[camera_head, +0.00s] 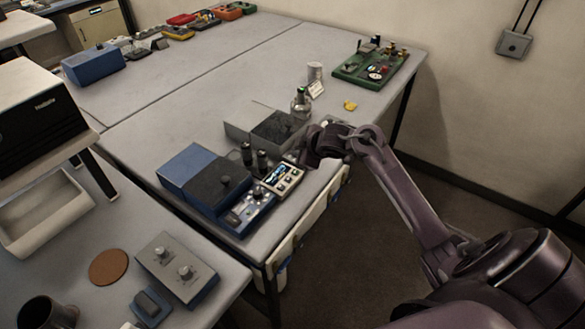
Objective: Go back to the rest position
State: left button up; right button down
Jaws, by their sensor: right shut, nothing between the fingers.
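My right arm comes in from the lower right and reaches over the edge of the grey table (150,115). My right gripper (294,158) is at its end, shut and empty. It is just above and right of a blue device with a dark top (212,182) and close to a small panel with a lit display (282,178). I cannot tell whether it touches anything. My left gripper is not in view.
A green board (370,66) lies farther back. A nearer table holds a grey knob box (175,265). Floor is open right of the table.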

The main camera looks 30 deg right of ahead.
jog(key=shift+a, duration=0.1)
